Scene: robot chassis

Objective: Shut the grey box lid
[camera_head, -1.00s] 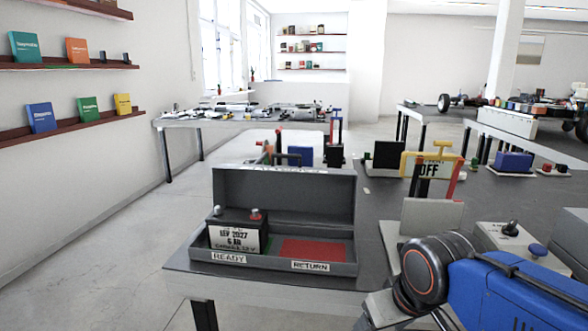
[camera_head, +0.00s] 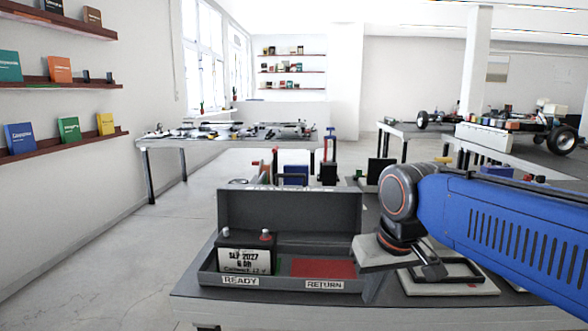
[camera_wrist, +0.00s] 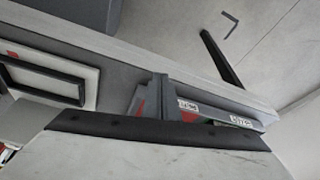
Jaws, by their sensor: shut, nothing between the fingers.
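The grey box stands on the dark bench, its lid (camera_head: 290,212) raised upright at the back. Its front wall (camera_head: 283,285) carries the labels READY and RETURN. A black battery (camera_head: 245,258) with a white label sits in the left compartment; a red pad (camera_head: 322,268) shows in the right. My gripper (camera_head: 378,252) is just right of the box, apart from the lid as far as I can tell. The box (camera_wrist: 215,112) also shows in the wrist view, beyond a pale plate with a dark edge.
A pale-framed fixture (camera_head: 455,278) lies on the bench right of the box, below my arm. Blue and black items stand behind the lid. Another table (camera_head: 225,142) stands farther back. The floor left of the bench is clear.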

